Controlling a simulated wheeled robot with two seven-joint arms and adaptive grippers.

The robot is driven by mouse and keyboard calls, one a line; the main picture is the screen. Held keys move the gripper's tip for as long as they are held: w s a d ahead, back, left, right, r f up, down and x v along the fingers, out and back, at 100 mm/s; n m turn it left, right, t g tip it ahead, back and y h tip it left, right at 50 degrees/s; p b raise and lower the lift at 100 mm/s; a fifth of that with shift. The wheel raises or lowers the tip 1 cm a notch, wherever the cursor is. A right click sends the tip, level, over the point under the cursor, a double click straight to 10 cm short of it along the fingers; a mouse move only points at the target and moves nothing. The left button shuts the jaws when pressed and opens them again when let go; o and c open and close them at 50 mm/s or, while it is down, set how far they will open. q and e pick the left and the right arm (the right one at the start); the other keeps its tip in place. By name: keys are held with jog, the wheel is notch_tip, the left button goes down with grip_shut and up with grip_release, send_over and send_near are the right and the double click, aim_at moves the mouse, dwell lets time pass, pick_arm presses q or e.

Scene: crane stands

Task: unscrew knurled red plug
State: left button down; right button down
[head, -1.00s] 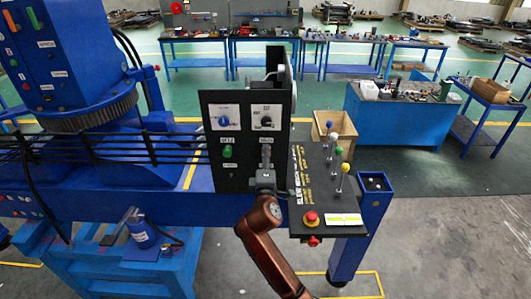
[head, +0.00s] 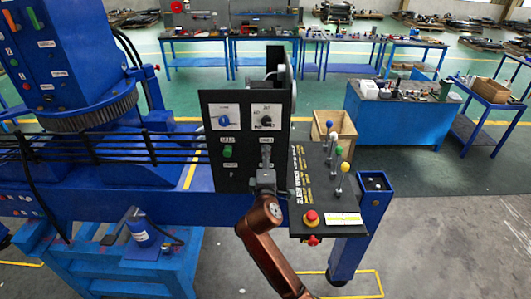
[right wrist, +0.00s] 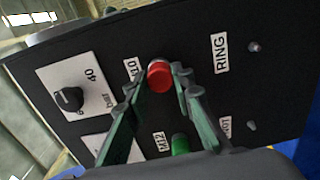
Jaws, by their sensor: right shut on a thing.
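The knurled red plug (right wrist: 159,75) sits in the black upright panel (head: 238,178), beside a small white label. My right gripper (right wrist: 160,80) has one finger on each side of the plug and is shut on it. In the head view my right gripper (head: 266,155) is up against the lower right of the panel and hides the plug. How far the plug is screwed in cannot be told. My left gripper is in neither view.
A green plug (head: 228,152) sits left of my gripper, below a blue knob (head: 224,121). A black knob (head: 266,120) is above it. To the right, a console carries ball-topped levers (head: 338,152) and a red mushroom button (head: 311,216).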

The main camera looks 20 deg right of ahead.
dwell(0.6)
jog(key=n+p, duration=0.5)
jog(key=p, duration=0.2)
jog(key=shift+f, duration=0.1)
jog(key=shift+s+n+p, duration=0.1)
jog(key=shift+n+p, duration=2.35)
jog(key=shift+n, duration=0.25)
